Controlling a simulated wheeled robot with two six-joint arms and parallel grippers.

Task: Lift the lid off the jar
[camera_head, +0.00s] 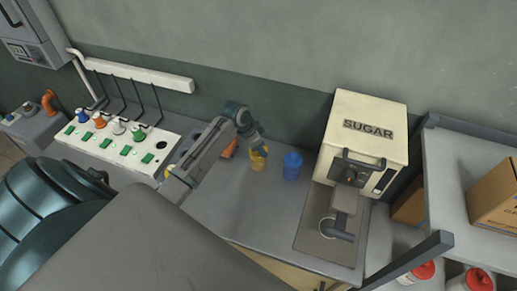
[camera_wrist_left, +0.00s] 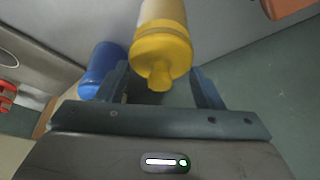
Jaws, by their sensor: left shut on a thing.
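A small yellow jar (camera_head: 258,163) stands on the grey counter, just left of a blue jar (camera_head: 291,166). In the left wrist view the yellow lid (camera_wrist_left: 161,50) with its knob faces me, with the jar's paler body (camera_wrist_left: 162,12) beyond it. My left gripper (camera_head: 260,150) reaches down to the top of the yellow jar. Its fingers (camera_wrist_left: 162,85) stand on both sides of the lid and are shut on it. I cannot make out a gap between lid and jar. The blue jar (camera_wrist_left: 102,70) is just outside the left finger. My right gripper is not in view.
A cream sugar machine (camera_head: 366,125) stands right of the jars. A panel with knobs and green switches (camera_head: 118,145) lies to the left. The counter (camera_head: 255,210) in front of the jars is clear.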

